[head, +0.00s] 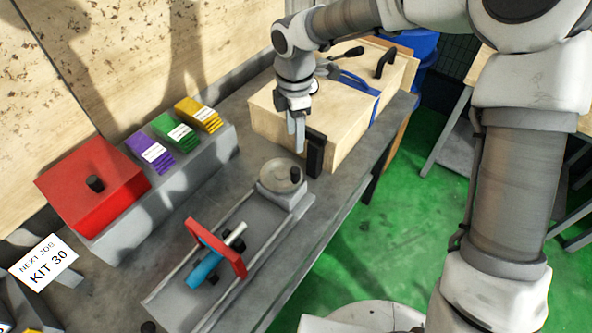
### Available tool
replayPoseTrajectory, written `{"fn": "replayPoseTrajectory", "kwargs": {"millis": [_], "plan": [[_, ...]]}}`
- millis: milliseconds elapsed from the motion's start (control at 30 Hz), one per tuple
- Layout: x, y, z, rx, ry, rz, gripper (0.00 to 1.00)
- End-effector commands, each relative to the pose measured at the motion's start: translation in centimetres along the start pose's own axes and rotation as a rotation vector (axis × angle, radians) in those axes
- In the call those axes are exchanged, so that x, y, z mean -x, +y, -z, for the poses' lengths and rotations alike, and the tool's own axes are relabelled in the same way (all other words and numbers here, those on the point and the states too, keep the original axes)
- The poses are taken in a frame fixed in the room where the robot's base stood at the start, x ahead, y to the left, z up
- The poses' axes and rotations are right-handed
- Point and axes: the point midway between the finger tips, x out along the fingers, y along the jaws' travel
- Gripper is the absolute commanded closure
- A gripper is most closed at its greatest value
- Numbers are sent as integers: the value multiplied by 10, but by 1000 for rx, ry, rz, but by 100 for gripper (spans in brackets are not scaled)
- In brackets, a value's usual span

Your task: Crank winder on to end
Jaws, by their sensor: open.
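A carriage on the bed carries a red frame (232,262) and a blue cylinder (204,269) with a pale rod (235,234). My gripper (296,146) points down, open and empty, in front of the wooden box and beyond the disc. It looks apart from the knob. The gap between its fingers is hard to see from this side.
A grey rack (190,172) holds purple, green and yellow cards beside a red box (92,184). A "KIT 30" sign (45,264) stands left. Green floor lies right.

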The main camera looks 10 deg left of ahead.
Motion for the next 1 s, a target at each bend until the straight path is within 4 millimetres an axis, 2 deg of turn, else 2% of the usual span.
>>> {"fn": "replayPoseTrajectory", "kwargs": {"millis": [400, 600, 800, 1000], "plan": [[-92, -2, 0, 0, 0, 6, 39], [-128, -1, 0, -1, -1, 4, 39], [-147, -1, 0, -2, 0, 2, 39], [-151, 0, 0, -3, -1, 0, 39]]}}
